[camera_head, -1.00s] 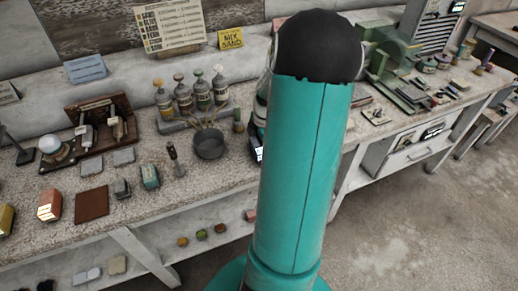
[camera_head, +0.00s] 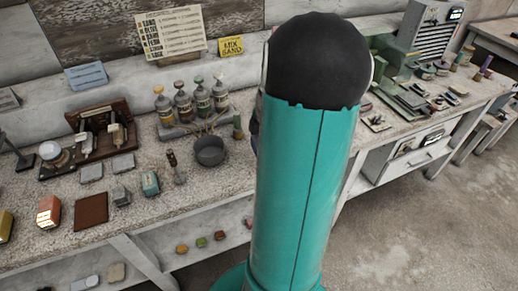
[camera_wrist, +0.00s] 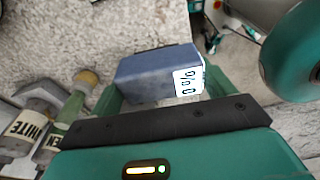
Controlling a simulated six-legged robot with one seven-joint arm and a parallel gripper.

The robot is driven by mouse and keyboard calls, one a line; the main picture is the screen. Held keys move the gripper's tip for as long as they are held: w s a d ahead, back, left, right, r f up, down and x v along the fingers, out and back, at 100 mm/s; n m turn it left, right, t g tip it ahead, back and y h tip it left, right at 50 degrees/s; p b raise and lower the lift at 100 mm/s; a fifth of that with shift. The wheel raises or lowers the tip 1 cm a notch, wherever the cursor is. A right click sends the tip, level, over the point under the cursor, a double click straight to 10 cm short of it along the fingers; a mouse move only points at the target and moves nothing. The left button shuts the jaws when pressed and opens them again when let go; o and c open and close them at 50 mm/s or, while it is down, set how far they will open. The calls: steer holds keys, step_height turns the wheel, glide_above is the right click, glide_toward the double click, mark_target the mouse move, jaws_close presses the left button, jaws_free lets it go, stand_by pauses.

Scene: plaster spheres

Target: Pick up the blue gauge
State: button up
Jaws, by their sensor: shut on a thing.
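The blue gauge (camera_wrist: 150,76) is a blue-grey block with a white end face marked with dark characters, seen in the wrist view. My gripper (camera_wrist: 160,85) is shut on it, with a green finger at each side of the block. The gauge's underside is hidden. In the head view my own teal arm hides the gripper and the gauge.
Bottles labelled WHITE (camera_wrist: 30,125) and green (camera_wrist: 62,125) stand at the lower left of the wrist view. In the head view, the workbench (camera_head: 150,220) holds a grey pot (camera_head: 210,150), several bottles, small blocks and a green machine (camera_head: 392,60).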

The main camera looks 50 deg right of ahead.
steer(key=s+r, duration=0.1)
steer(key=a+r, duration=0.1)
steer(key=s+r, duration=0.1)
steer(key=r, duration=0.1)
steer(key=shift+s+a, duration=0.35)
steer(key=s+a+r, duration=0.3)
steer(key=s+a, duration=0.1)
steer(key=s, duration=0.3)
steer(key=shift+s+a+r, duration=0.2)
steer(key=shift+a+r, duration=0.05)
steer(key=shift+a, duration=0.1)
steer(key=o, duration=0.4)
steer(key=shift+c, duration=1)
